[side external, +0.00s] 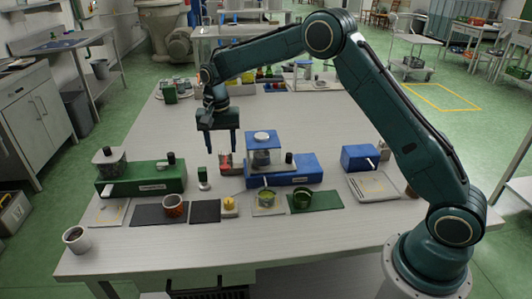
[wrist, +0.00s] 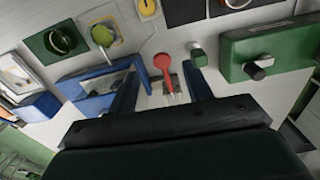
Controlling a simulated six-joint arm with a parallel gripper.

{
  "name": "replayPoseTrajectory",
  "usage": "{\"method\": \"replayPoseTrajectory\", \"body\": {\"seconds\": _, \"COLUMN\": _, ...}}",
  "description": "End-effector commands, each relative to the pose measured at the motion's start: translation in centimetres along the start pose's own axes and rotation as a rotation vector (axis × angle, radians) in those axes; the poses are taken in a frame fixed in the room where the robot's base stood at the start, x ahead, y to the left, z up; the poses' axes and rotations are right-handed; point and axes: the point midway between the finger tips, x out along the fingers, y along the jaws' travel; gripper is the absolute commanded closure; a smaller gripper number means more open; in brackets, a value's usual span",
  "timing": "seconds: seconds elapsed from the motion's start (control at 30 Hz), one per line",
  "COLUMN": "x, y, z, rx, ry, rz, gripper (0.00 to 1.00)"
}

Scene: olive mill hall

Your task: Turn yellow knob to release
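The yellow knob (side external: 229,204) is a small yellow piece on a pale plate at the front middle of the table. It also shows at the top edge of the wrist view (wrist: 147,8), partly cut off. My gripper (side external: 222,152) points down above the table, behind the knob and apart from it. How the knob is turned is too small to tell.
A green machine (side external: 142,178) stands left and a blue machine (side external: 283,172) right. A small green-topped piece (side external: 203,178) stands between them. A white cup (side external: 76,239) stands at front left.

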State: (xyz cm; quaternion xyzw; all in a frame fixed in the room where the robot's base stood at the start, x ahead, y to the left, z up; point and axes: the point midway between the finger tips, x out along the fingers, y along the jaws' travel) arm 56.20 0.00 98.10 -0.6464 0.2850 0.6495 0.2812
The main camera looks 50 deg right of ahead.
Motion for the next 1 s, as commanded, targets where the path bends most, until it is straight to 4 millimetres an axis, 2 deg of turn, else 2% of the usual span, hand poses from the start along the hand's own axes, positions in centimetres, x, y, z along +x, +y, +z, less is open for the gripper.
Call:
{"method": "replayPoseTrajectory", "body": {"seconds": 0.2, "x": -0.1, "y": 0.1, "z": 4.4, "rx": 0.07, "ry": -0.001, "rz": 0.014, "gripper": 0.5}}
{"method": "replayPoseTrajectory", "body": {"seconds": 0.4, "x": 0.0, "y": 0.5, "z": 6.7, "rx": 0.116, "ry": 0.0, "rz": 0.021, "gripper": 0.5}}
{"method": "replayPoseTrajectory", "body": {"seconds": 0.77, "x": 0.7, "y": 0.5, "z": 6.8, "rx": 0.12, "ry": -0.001, "rz": 0.024, "gripper": 0.5}}
{"method": "replayPoseTrajectory", "body": {"seconds": 1.0, "x": 2.8, "y": 0.6, "z": 6.8, "rx": 0.12, "ry": -0.002, "rz": 0.024, "gripper": 0.5}}
